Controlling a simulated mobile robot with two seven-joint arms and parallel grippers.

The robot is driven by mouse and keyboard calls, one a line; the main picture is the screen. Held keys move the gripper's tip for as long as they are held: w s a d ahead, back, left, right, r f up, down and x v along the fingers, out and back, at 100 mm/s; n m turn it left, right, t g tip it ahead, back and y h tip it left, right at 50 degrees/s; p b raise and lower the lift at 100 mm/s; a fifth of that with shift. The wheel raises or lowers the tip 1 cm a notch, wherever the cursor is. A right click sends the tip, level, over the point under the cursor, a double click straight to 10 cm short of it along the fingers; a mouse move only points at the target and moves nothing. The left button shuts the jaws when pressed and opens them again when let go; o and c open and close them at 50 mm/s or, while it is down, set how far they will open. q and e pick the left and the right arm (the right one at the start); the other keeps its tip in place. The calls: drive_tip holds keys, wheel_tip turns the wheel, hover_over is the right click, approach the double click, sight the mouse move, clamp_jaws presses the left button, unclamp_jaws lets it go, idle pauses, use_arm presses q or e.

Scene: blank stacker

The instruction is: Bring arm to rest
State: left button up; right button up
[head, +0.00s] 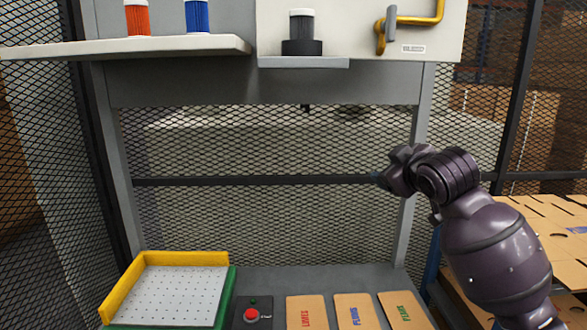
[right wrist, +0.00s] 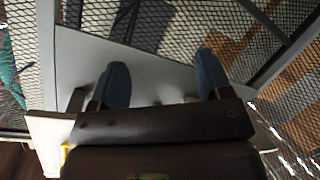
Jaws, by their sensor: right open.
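My right arm comes in from the right in the head view, raised above the right end of the grey bench. Its gripper (head: 379,178) points left in front of the mesh and is seen edge-on and small there. In the right wrist view the two blue-grey fingers of the gripper (right wrist: 162,78) stand wide apart with nothing between them. It is open, empty and apart from the bench and shelf. My left arm and gripper are not in view.
A white shelf (head: 120,48) holds an orange and a blue cylinder. On the bench are a yellow-green tray (head: 120,285), a red button (head: 251,314) and labelled cardboard cards (head: 306,312). Stacked cardboard (head: 545,225) lies right. Mesh fencing surrounds.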

drive_tip(key=s+d+f+m+g, duration=0.1)
drive_tip(key=s+f, duration=0.3)
drive_tip(key=f, duration=0.6)
drive_tip(key=s+d+f+m, duration=0.2)
drive_tip(key=s+f, duration=0.1)
drive_tip(key=f, duration=0.7)
drive_tip(key=s+d+f+m+g, duration=0.1)
drive_tip(key=s+f, duration=0.3)
drive_tip(key=f, duration=0.6)
drive_tip(key=s+d+f+m+h, duration=0.1)
drive_tip(key=s+f+m, duration=0.1)
drive_tip(key=s+f, duration=0.7)
drive_tip(key=s+d+f+m+h, duration=0.1)
drive_tip(key=s+d+f+m, duration=0.1)
drive_tip(key=s+f, duration=0.6)
drive_tip(key=s, duration=0.6)
drive_tip(key=shift+s+f+g+h, duration=0.3)
drive_tip(key=shift+s+f+g, duration=0.05)
drive_tip(key=shift+s+g, duration=0.05)
drive_tip(key=shift+d, duration=0.1)
